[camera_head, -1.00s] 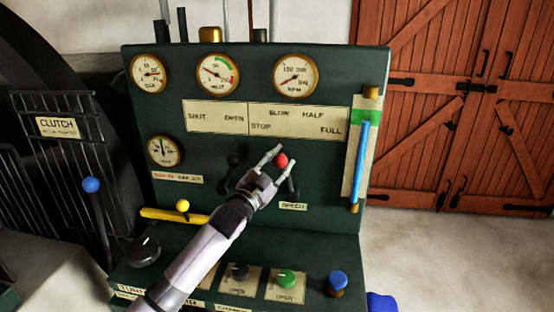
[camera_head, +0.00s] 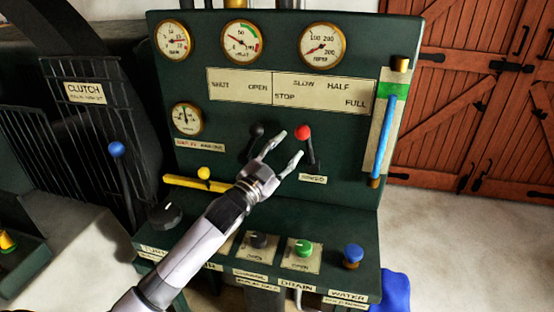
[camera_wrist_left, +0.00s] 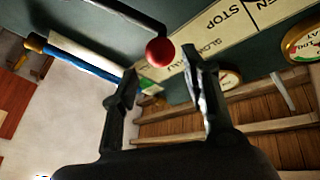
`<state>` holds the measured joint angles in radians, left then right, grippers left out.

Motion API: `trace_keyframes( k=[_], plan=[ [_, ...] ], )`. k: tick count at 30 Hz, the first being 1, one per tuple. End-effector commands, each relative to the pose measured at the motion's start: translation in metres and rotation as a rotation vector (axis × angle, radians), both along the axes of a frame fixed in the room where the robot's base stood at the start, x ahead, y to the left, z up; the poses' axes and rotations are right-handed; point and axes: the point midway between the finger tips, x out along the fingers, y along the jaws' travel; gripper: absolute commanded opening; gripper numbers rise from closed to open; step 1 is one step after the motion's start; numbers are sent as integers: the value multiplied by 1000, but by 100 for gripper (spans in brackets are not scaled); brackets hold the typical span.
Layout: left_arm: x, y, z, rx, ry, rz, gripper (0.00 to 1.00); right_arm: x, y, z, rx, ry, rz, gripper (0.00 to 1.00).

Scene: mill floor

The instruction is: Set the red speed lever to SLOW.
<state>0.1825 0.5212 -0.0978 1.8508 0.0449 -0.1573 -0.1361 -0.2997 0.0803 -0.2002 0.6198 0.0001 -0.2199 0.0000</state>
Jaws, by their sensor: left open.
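The red speed lever (camera_head: 303,132) stands on the dark green panel, its black shaft leaning slightly left from upright. Its red knob sits below the word SLOW on the scale plate (camera_head: 320,92), which also reads STOP, HALF and FULL. My left gripper (camera_head: 289,144) is open and empty, just left of and below the knob, its fingers pointing up and right. In the left wrist view the red knob (camera_wrist_left: 160,52) shows beyond the gap between the open fingertips (camera_wrist_left: 161,64), apparently apart from both. My right gripper is not in view.
A black lever (camera_head: 257,131) stands left of the fingers. A yellow-knobbed lever (camera_head: 203,173) is lower left, and a blue gauge tube (camera_head: 386,135) is at right. Below, a console holds a green knob (camera_head: 303,247) and a blue knob (camera_head: 353,253).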

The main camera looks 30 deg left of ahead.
Motion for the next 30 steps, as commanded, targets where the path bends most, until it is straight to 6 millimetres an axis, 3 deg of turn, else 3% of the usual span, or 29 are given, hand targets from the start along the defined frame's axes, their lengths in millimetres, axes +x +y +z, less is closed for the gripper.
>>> trace_keyframes(
  k=[3,9,26,30],
  plan=[
    [-21,3,-6,1,1,0,42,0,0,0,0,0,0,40],
    [-38,6,-9,1,-1,0,42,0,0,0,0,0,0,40],
    [-41,6,-9,1,-1,0,42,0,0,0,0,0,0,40],
    [-45,2,-27,-20,56,10,42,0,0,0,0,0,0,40]
  ],
)
